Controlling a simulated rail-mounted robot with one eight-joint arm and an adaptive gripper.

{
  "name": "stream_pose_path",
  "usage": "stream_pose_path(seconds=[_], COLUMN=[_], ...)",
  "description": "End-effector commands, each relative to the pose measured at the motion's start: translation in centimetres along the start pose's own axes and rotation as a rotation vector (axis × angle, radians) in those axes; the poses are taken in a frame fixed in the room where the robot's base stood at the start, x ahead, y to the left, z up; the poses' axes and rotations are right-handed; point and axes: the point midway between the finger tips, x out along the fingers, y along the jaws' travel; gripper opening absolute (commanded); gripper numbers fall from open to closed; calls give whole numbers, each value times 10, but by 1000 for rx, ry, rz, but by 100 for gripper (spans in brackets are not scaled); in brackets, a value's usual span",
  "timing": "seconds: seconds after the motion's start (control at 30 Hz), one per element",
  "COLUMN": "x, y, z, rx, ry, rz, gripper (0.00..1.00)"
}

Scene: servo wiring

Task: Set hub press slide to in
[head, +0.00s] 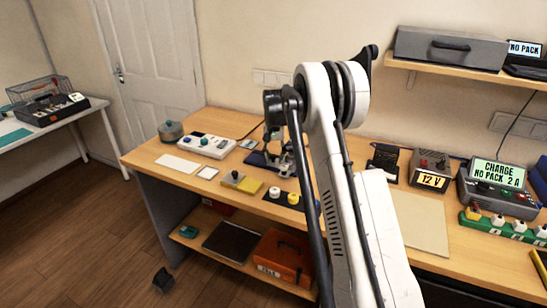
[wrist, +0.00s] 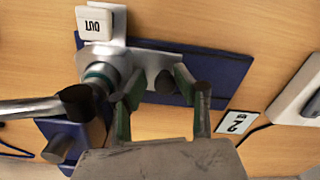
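The hub press (head: 258,160) stands on the bench in the head view, mostly behind my gripper (head: 281,155). The wrist view shows its dark blue base (wrist: 215,70), a silver slide plate (wrist: 140,60) and a white block (wrist: 95,22) lettered OUT, upside down in this view. A dark round spot (wrist: 165,82) on the silver part lies between my fingertips. My gripper (wrist: 155,82) has its green-padded fingers apart, one on each side of that part. I cannot tell whether either pad touches it.
A metal lever or rod (wrist: 40,108) crosses the left of the wrist view. A card marked 2 (wrist: 237,123) lies right of the base.

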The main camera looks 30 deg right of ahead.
Motion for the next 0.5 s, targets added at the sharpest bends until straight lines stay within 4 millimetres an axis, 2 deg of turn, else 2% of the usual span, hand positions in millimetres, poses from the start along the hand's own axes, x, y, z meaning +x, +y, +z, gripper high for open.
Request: stream_pose_path(seconds=[0.27,0.37,0.5], x=[-3,-12,-36], y=[0,0,0], z=[0,0,0], rx=[0,0,0], ry=[1,1,1], rz=[-1,-1,-1], gripper=[28,28,28])
